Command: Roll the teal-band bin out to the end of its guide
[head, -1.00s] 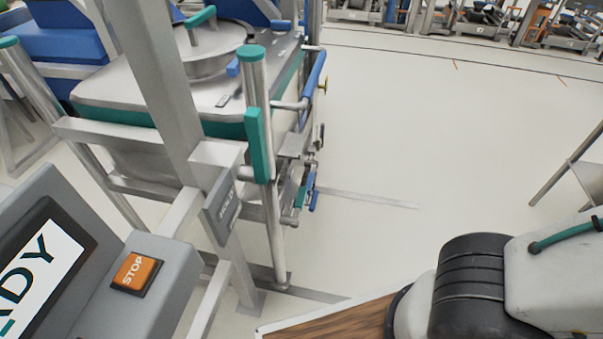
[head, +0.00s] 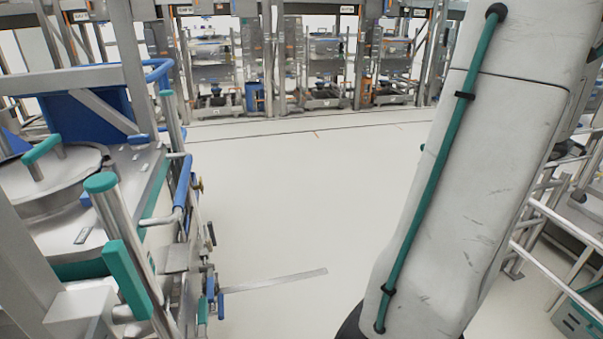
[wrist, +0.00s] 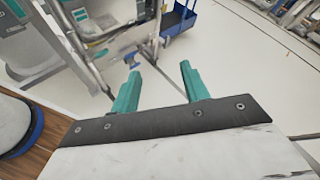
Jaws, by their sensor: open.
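The bin with the teal band (head: 80,269) stands at the left of the head view, inside a metal frame. Its round lid (head: 48,190) has a teal handle, and a blue bar (head: 183,190) runs along its right side. A thin grey strip (head: 275,281), possibly its guide, lies on the floor to the right of the bin. In the wrist view my gripper (wrist: 160,72) is open, with two teal fingers apart and nothing between them. Metal framework (wrist: 95,45) shows beyond the fingers, and I cannot tell which part it is. The gripper is not visible in the head view.
A teal-capped post (head: 125,240) stands in front of the bin. The floor (head: 300,190) to the bin's right is wide and clear. Racks of equipment (head: 310,65) line the back. Metal rails (head: 560,235) stand at the far right. A blue cart (wrist: 180,22) shows in the wrist view.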

